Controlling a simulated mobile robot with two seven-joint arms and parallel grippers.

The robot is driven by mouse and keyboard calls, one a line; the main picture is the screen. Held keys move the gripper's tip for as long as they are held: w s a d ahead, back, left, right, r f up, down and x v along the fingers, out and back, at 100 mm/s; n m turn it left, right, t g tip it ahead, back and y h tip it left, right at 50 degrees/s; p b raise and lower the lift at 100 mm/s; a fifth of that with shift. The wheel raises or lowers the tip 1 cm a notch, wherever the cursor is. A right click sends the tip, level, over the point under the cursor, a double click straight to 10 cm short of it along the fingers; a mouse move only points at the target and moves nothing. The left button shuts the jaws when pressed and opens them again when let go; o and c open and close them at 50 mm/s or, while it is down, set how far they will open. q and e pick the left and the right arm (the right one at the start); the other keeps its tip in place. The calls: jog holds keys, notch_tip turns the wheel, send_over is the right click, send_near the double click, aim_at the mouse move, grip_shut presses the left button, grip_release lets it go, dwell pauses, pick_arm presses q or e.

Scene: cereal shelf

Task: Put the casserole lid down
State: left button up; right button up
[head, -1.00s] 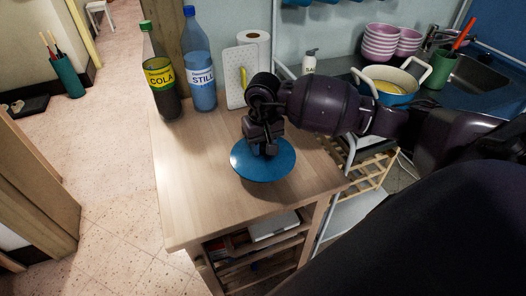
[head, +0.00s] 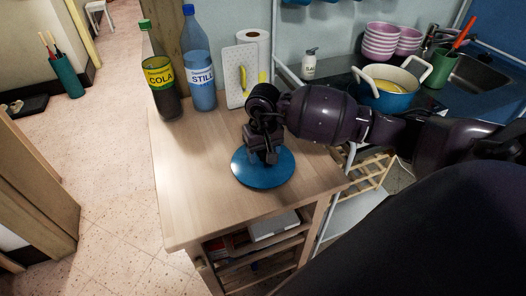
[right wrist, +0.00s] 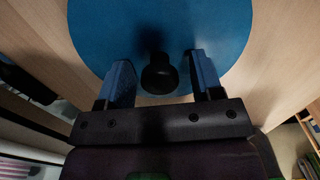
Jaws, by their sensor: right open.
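The blue casserole lid (head: 262,177) lies on the wooden top of the cart (head: 195,205), towards its right side. In the right wrist view the lid (right wrist: 100,30) shows as a blue disc with a dark round knob (right wrist: 159,76). My right gripper (head: 264,156) is over the middle of the lid. In the right wrist view its two fingers (right wrist: 162,82) stand apart, one on each side of the knob, with gaps between. My left gripper is not in view. The blue and cream casserole (head: 388,92) stands at the back right, open, with yellow food inside.
A cola bottle (head: 163,88), a water bottle (head: 200,66), a white board (head: 236,76) and a paper roll (head: 256,42) stand along the cart's back edge. The cart's front left top is clear. Pink bowls (head: 380,43) and a sink are at the back right.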

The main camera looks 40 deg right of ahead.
aim_at(263, 151)
jog(key=shift+r, duration=0.25)
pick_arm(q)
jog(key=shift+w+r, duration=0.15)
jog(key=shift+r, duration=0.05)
pick_arm(e)
notch_tip(263, 151, up, 12)
dwell(0.4)
jog(key=shift+f, duration=0.1)
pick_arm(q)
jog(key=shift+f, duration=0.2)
